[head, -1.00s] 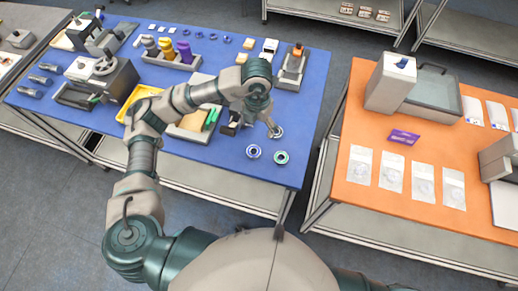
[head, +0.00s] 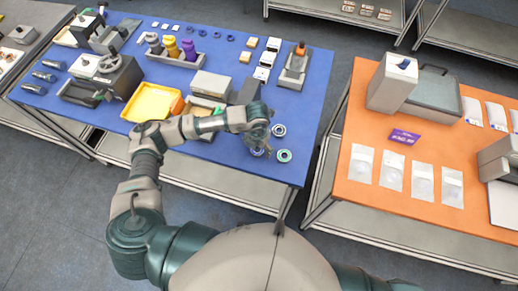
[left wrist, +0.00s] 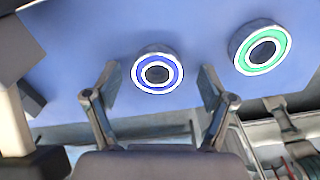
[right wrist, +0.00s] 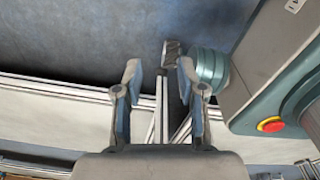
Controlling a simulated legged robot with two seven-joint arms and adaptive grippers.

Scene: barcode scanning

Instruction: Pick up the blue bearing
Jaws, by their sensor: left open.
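The blue bearing (left wrist: 157,72) lies on the blue table top (left wrist: 90,40). In the left wrist view it sits just beyond and between the open fingers of my left gripper (left wrist: 158,88), with nothing held. In the head view my left gripper (head: 258,140) is over the bearing and mostly hides it. A green bearing (left wrist: 260,48) lies to the right of the blue one; it also shows in the head view (head: 284,156). My right gripper (right wrist: 160,75) is open and empty over the floor.
Another bearing (head: 279,130) lies behind the green one. A yellow tray (head: 152,102) and a grey box (head: 211,86) stand to the left on the blue table. An orange table (head: 330,180) with pouches stands to the right, across a gap.

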